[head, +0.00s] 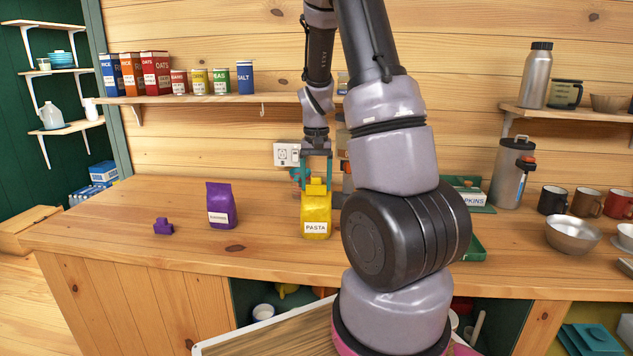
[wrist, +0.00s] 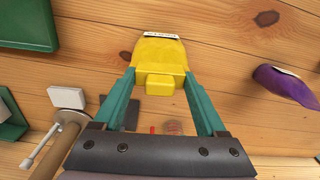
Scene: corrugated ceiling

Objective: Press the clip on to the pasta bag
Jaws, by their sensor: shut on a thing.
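The yellow pasta bag (head: 316,217) stands upright on the wooden counter, its PASTA label to the front; the wrist view shows the bag (wrist: 160,52) from above. A yellow clip (head: 317,187) with a small block-shaped knob sits at the bag's top edge; it also shows in the wrist view (wrist: 160,85). My gripper (head: 316,182) is above the bag, pointing down. In the wrist view its teal fingers (wrist: 159,76) are shut on the clip's sides, with the bag just beyond. Clip and bag share one colour, so I cannot tell how far the clip is seated.
A purple bag (head: 221,205) and a loose purple clip (head: 163,226) stand to the left on the counter. A green tray (head: 473,248), a steel flask (head: 511,172) and mugs (head: 586,202) are right. A shelf (head: 220,98) with boxes and tins runs behind.

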